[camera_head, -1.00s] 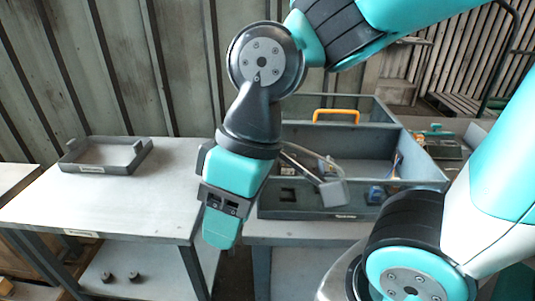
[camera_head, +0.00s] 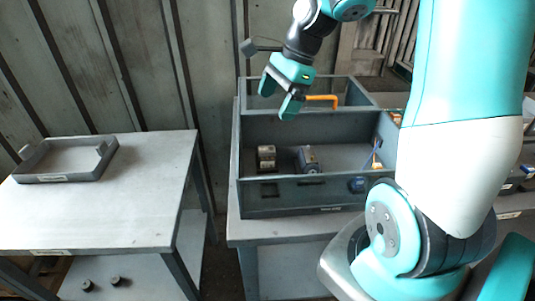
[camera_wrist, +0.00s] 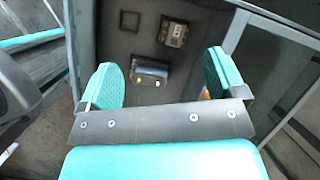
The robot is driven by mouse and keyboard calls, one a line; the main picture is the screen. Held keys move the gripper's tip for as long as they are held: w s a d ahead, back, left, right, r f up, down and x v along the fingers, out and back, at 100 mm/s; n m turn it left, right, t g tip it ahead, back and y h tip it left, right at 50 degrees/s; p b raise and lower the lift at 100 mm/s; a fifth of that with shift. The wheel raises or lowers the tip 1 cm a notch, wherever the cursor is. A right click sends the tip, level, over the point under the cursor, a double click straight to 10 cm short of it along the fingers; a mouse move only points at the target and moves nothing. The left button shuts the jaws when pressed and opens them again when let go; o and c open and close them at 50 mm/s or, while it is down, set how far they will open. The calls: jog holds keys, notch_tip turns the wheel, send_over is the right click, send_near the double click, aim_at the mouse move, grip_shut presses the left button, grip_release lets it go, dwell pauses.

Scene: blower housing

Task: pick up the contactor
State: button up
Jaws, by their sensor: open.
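Two small blocks stand in the grey bin (camera_head: 345,190); I cannot tell for sure which is the contactor. One is a dark block with a pale top (camera_head: 266,158), also in the wrist view (camera_wrist: 173,32). The other is a dark grey-blue block (camera_head: 308,159), which in the wrist view (camera_wrist: 150,74) lies between my fingers in the picture, well beyond them. My gripper (camera_head: 278,94) is open and empty, above the bin's back left part. Both fingers show in the wrist view (camera_wrist: 166,80), touching neither block.
An orange handle (camera_head: 322,98) is at the bin's back compartment. A blue item (camera_head: 357,184) and a yellow-and-blue item (camera_head: 377,162) are at the bin's right side. A shallow grey tray (camera_head: 66,160) stands on the left table (camera_head: 120,210), which is otherwise clear.

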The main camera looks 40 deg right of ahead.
jog(key=d+f+m, duration=0.2)
jog(key=d+m, duration=0.3)
jog(key=d, duration=0.1)
send_over(267, 149)
jog(key=s+d, duration=0.1)
jog(key=d, duration=0.1)
notch_tip(267, 149, down, 9)
jog(key=shift+x, duration=3.2)
jog(key=shift+d, duration=0.1)
jog(key=c, duration=0.9)
